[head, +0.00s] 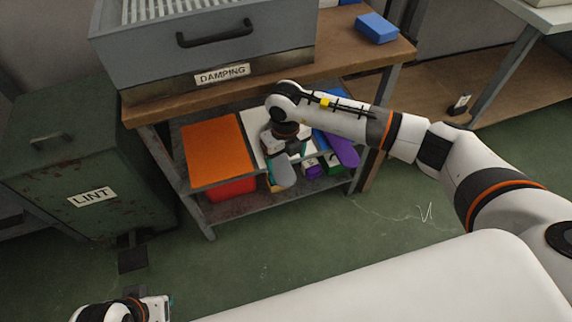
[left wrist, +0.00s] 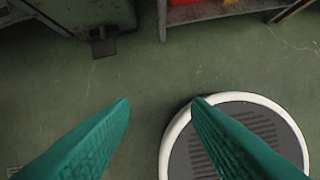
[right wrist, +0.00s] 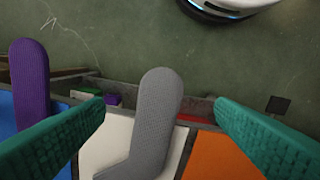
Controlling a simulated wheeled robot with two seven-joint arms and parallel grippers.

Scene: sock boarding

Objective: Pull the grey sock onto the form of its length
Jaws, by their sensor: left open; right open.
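The grey sock (right wrist: 155,112) lies on a white panel (right wrist: 108,138) of the low shelf in the right wrist view, bent like an L, its rounded end over the shelf's front edge. In the head view the sock (head: 283,175) shows below my right gripper (head: 286,150). That gripper is open, its teal fingers (right wrist: 160,103) on either side of the sock with gaps; nothing is held. Whether it touches the sock is unclear. My left gripper (left wrist: 163,103) is open and empty above the floor; it shows in part at the head view's bottom left (head: 155,305). I see no form.
A purple sock (right wrist: 30,85) lies on the blue panel beside the white one; an orange panel (head: 215,148) is on the other side. Coloured items sit on the lower shelf. The grey DAMPING box (head: 205,45) stands on the bench above. A green LINT bin (head: 85,160) is left.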

